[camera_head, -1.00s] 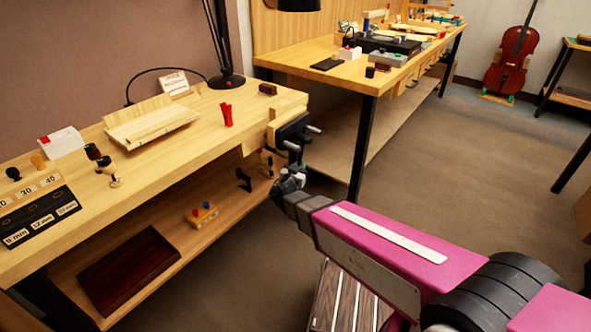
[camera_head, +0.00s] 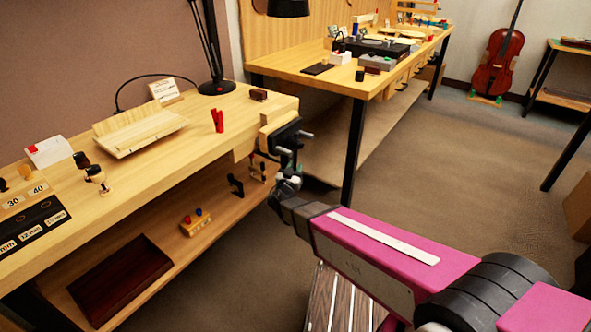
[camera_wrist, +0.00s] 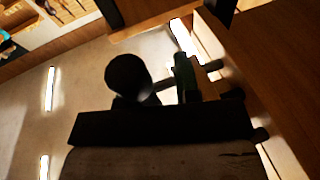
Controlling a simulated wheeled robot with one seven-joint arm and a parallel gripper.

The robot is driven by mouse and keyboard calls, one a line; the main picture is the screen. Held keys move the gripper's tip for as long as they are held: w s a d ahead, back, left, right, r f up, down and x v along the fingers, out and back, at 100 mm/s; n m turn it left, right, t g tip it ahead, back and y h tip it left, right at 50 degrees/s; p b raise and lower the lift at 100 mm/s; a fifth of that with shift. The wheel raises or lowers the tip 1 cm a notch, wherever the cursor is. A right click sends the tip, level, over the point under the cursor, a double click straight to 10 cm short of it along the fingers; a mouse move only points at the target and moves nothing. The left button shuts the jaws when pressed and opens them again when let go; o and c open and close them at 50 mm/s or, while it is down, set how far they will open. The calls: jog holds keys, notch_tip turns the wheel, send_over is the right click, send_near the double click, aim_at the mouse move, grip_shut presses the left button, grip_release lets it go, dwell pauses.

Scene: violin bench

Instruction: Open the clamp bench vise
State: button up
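The clamp bench vise (camera_head: 284,132) is a dark metal body with wooden jaw facings, fixed at the right end of the near workbench (camera_head: 215,125). Its light metal handle bar sticks out to the right. My gripper (camera_head: 288,182) is just below and in front of the vise in the head view. It is small and dark there, and I cannot tell whether its fingers are open or touch anything. The wrist view looks upward, with a dark bar (camera_wrist: 160,127), a wooden block and a round dark end in shadow; I cannot tell these parts apart surely.
A red clamp (camera_head: 217,120), a wooden rack (camera_head: 140,132) and a lamp base (camera_head: 216,85) stand on the near bench. Its lower shelf holds a dark red tray (camera_head: 120,280). A second bench (camera_head: 335,78) stands behind. The floor to the right is open.

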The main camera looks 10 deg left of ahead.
jog(key=v, duration=1)
jog(key=shift+s, duration=0.35)
jog(key=shift+a+f, duration=0.1)
jog(key=shift+f, duration=0.05)
